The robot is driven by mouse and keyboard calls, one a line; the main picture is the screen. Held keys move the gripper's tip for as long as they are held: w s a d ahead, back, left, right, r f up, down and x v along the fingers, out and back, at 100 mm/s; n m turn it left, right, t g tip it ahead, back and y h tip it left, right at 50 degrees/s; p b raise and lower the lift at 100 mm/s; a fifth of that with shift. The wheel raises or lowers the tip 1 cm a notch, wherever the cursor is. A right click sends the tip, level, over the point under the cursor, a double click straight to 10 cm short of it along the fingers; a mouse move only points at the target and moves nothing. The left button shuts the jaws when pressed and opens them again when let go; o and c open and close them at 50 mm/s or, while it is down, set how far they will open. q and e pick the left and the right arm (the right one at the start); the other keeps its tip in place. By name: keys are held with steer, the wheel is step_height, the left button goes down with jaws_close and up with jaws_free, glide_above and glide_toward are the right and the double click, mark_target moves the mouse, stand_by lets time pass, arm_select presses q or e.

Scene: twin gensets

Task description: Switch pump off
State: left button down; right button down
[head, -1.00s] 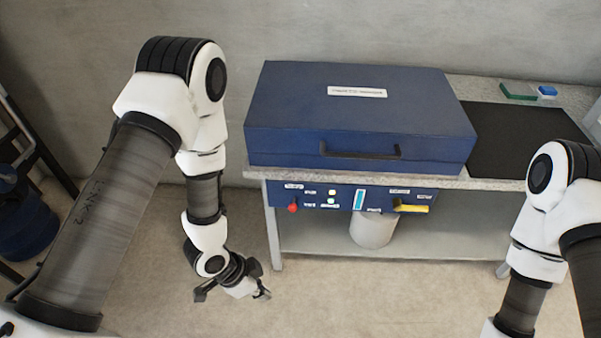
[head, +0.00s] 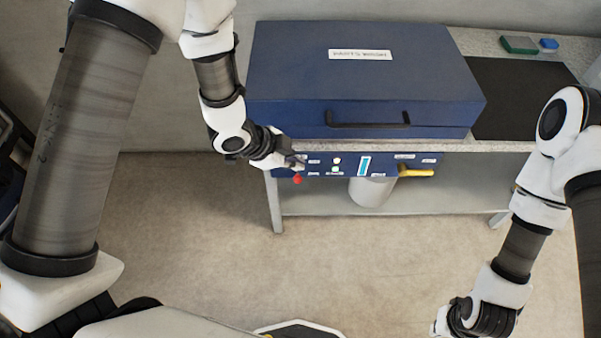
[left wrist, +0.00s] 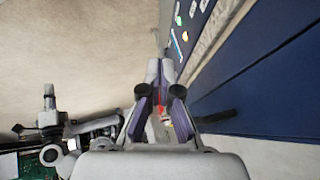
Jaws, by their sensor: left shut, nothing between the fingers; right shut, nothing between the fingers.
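The blue control panel (head: 318,167) runs along the front edge of the bench. A red knob (head: 297,180) sits at its left end, and a yellow lever handle (head: 417,172) at its right. My left gripper (head: 300,164) is shut and empty, right at the panel's left end just above the red knob. In the left wrist view a small red spot, probably the knob (left wrist: 159,100), shows between the fingers; contact cannot be told. The pump switch is not identified, as the labels are too small to read. My right gripper (head: 442,325) is low at the bottom right, apart from the panel.
A large blue lidded box (head: 365,80) with a black handle stands on the bench above the panel. A white cylinder (head: 371,191) is under the panel. A black mat (head: 520,95) and green and blue blocks (head: 519,44) lie at right. The floor in front is clear.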

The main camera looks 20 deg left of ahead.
arm_select(q)
glide_above(300, 181)
steer(key=d, duration=0.3)
step_height(300, 181, down, 6)
steer(key=a+f+p, duration=0.1)
steer(key=a+f, duration=0.2)
steer(key=shift+f, duration=0.15)
steer(key=shift+d, duration=0.1)
